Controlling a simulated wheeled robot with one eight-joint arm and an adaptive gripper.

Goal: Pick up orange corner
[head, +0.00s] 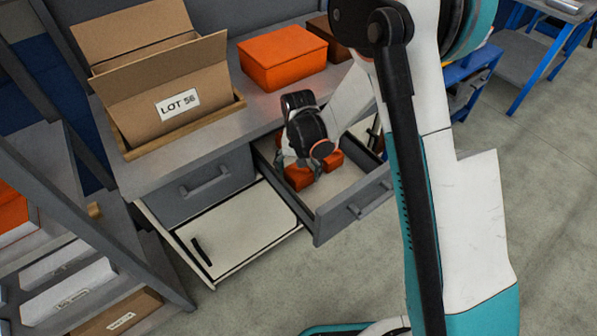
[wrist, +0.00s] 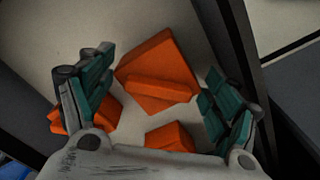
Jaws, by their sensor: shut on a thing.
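Several orange pieces lie in the open grey drawer (head: 348,207). In the wrist view, a large orange corner (wrist: 158,65) with a raised bar spans the space between the fingers of my gripper (wrist: 158,82). My gripper is shut on it. A second orange piece (wrist: 62,122) is partly hidden behind the left finger, and a third orange piece (wrist: 170,137) lies close to the palm. In the head view, my gripper (head: 303,163) reaches down into the drawer. Orange shows beside it, at left (head: 298,178) and right (head: 333,160); the gripper hides the rest.
The drawer walls stand close around my gripper. On the bench above are an open cardboard box (head: 160,85) marked LOT and a closed orange box (head: 283,58). A shelf rack (head: 60,190) stands at left. Bare floor lies in front of the drawer.

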